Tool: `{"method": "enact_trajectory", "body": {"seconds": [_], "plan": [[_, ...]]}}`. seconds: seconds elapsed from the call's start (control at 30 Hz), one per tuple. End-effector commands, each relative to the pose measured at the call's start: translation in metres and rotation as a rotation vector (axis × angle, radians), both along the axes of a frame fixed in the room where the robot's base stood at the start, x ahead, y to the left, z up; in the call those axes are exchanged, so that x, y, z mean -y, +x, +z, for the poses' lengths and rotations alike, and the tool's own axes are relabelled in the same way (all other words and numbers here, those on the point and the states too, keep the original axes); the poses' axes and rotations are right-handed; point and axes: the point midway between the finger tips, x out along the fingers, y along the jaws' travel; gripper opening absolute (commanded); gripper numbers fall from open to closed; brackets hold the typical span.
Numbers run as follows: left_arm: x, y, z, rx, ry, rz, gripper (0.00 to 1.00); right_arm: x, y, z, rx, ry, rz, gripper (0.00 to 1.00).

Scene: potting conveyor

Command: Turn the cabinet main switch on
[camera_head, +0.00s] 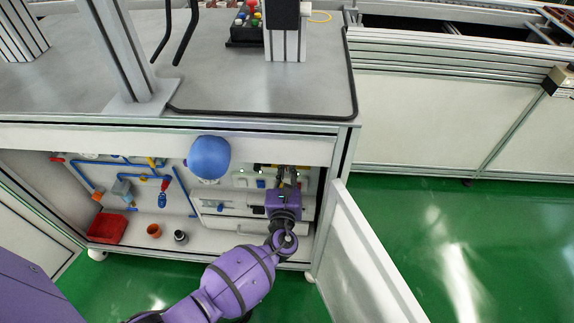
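The open cabinet (235,150) under the grey worktop has a light back wall with fittings on it. A small panel area (242,182) with little coloured parts is at its right side. I cannot make out the main switch for certain; it is too small or hidden by my gripper. My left gripper (288,176) reaches inside the cabinet at the right, its dark fingers in front of or against the back panel. I cannot tell whether the fingers are open or shut, or touching anything. My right gripper is not in view.
The cabinet door (362,262) stands open to the right of my arm. Blue pipes, a red-handled valve (165,184), a red bin (107,228) and small pots (154,231) are at the left inside. A blue round object (209,158) hangs in front. Green floor is free at right.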

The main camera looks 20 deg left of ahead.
Motion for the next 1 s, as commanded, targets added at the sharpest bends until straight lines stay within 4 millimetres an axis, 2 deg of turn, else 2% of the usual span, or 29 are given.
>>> {"method": "enact_trajectory", "body": {"seconds": [0.3,0.8,0.83,0.97,1.0], "plan": [[0.0005,-0.0004,-0.0007,-0.032,0.103,-0.001,0.00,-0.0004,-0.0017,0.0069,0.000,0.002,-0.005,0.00],[0.0004,-0.0007,-0.0016,-0.038,0.121,-0.001,0.00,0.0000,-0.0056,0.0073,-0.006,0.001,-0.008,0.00],[0.0004,-0.0007,-0.0016,-0.038,0.121,-0.001,0.14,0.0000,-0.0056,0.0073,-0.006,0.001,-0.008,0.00],[0.0003,-0.0005,-0.0013,-0.037,0.121,-0.001,0.31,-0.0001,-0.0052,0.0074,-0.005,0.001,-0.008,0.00],[0.0003,-0.0005,-0.0011,-0.037,0.121,-0.001,0.31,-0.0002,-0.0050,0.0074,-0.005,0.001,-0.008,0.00]]}}
